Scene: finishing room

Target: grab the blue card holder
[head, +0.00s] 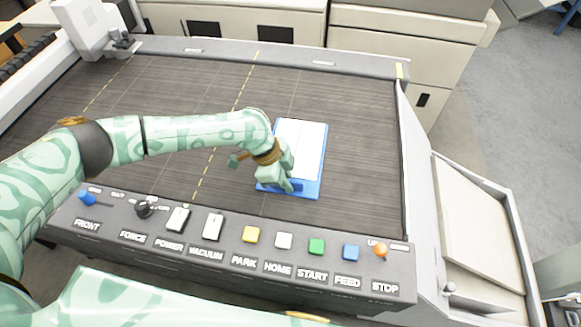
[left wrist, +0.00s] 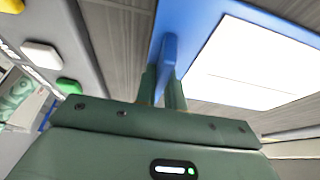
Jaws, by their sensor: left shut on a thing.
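The blue card holder (head: 314,190) lies on the dark bed of the machine, right of the dashed yellow line, with a white card or sheet (head: 303,137) on its face. My left gripper (head: 293,187) is at its near edge. In the left wrist view the two fingers (left wrist: 163,92) are shut on a raised blue ridge of the card holder (left wrist: 168,48). The white sheet (left wrist: 255,65) shows beside the ridge. My arm and hand hide part of the holder's left side in the head view. My right gripper is not in view.
A front control panel (head: 230,240) carries switches, coloured buttons and an orange stop knob (head: 380,250), close in front of the holder. A raised rail (head: 270,57) bounds the bed at the back. The bed left and right of the holder is clear.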

